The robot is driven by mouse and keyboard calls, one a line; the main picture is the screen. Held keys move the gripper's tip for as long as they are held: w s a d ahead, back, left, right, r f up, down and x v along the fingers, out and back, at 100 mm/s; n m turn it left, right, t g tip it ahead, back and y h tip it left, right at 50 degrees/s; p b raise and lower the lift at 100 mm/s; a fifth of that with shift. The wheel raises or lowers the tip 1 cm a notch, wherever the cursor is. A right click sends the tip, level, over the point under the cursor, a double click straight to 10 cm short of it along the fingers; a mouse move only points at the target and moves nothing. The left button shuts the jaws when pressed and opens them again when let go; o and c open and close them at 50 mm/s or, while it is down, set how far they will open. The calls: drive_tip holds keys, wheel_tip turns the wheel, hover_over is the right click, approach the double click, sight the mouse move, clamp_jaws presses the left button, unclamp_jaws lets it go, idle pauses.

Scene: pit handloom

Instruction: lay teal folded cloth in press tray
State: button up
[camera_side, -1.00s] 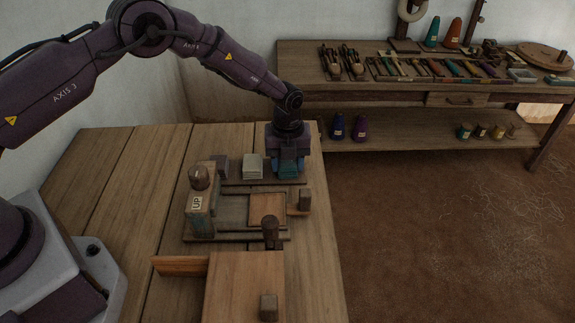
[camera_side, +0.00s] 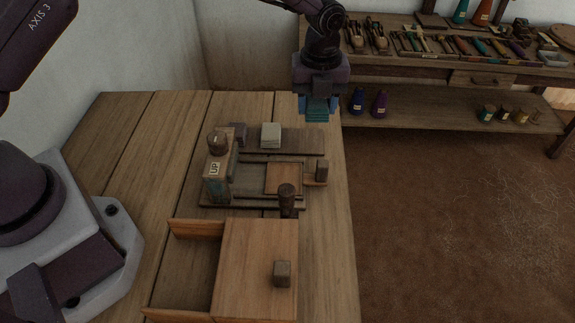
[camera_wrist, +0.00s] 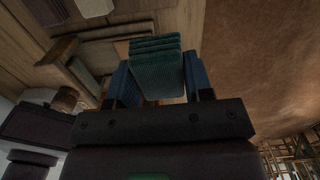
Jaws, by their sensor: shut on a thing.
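My gripper (camera_side: 318,112) is shut on the teal folded cloth (camera_side: 318,104) and holds it in the air above the far right part of the bench. In the wrist view the cloth (camera_wrist: 157,68) is a ribbed, layered teal stack between two blue finger pads. A shallow wooden tray (camera_side: 195,230) at the near end of the bench looks like the press tray. A broad wooden board (camera_side: 252,255) with a dark square knob (camera_side: 282,272) covers its right part; its left part is open and looks empty. My gripper is well beyond the tray.
Between cloth and tray stands a wooden fixture (camera_side: 250,203) with an upright block marked UP (camera_side: 214,180) and a dark round-topped post (camera_side: 287,198). A pale folded stack (camera_side: 271,135) lies on a dark board (camera_side: 300,140).

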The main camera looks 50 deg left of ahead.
drive_tip(key=s+d+n, duration=0.2)
drive_tip(key=s+n, duration=0.2)
drive_tip(key=n, duration=3.1)
approach(284, 179)
wheel_tip(284, 179, down, 7)
drive_tip(key=shift+w+a, duration=0.1)
drive_tip(key=shift+f, duration=0.2)
drive_tip(key=o, duration=0.9)
